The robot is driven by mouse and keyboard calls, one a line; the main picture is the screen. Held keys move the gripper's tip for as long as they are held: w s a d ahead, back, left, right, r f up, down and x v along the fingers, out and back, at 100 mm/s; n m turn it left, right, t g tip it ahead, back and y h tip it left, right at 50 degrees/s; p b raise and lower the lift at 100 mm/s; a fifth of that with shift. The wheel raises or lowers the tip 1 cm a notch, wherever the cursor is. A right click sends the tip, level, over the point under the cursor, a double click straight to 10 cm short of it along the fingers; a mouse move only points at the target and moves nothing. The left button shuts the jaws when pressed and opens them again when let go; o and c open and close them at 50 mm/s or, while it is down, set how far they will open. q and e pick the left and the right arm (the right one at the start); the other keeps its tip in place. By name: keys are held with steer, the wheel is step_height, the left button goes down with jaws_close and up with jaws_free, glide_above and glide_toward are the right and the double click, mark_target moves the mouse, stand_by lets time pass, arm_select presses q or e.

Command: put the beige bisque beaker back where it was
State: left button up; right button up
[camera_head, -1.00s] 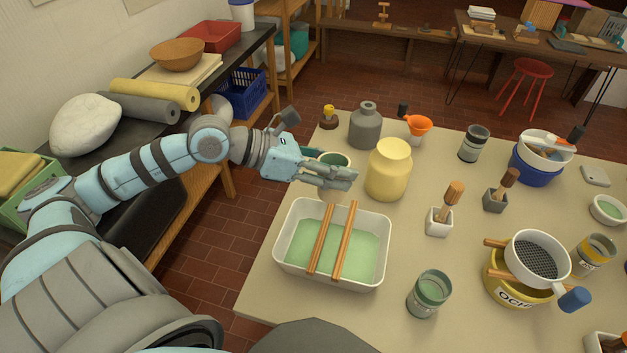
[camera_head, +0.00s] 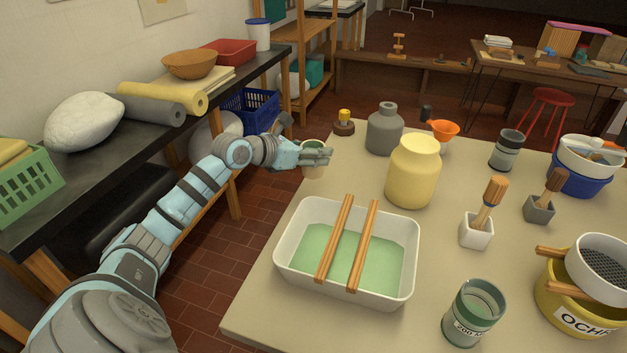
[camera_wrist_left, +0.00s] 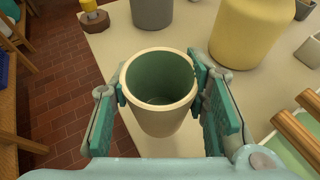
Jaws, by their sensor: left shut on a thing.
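The beige bisque beaker (camera_head: 313,172) is upright at the left edge of the work table in the head view, partly behind my fingers. In the left wrist view the beaker (camera_wrist_left: 161,122) shows a pale rim and a green inside. My left gripper (camera_head: 319,157) is shut on it, with teal finger pads (camera_wrist_left: 158,76) on either side of its wall. I cannot tell whether its base touches the table. My right gripper is not in view.
A white tray (camera_head: 284,262) of green liquid with two wooden sticks across it stands nearer. A yellow jar (camera_head: 412,172), a grey bottle (camera_head: 384,133) and a small yellow-topped thing (camera_head: 344,122) stand behind and right. Bare tabletop (camera_head: 358,182) lies between.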

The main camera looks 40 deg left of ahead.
mark_target(306, 172)
arm_select(q)
step_height(306, 172, down, 7)
steer(key=shift+r+b, duration=0.2)
steer(key=shift+b, duration=0.5)
steer(key=o, duration=1.3)
steer(key=shift+f, duration=0.15)
steer(key=shift+r, duration=0.3)
steer(key=p+v, duration=0.3)
steer(key=v, duration=0.4)
steer(key=shift+s, duration=0.15)
steer(key=shift+p+v, duration=2.3)
steer(key=shift+p, duration=1.1)
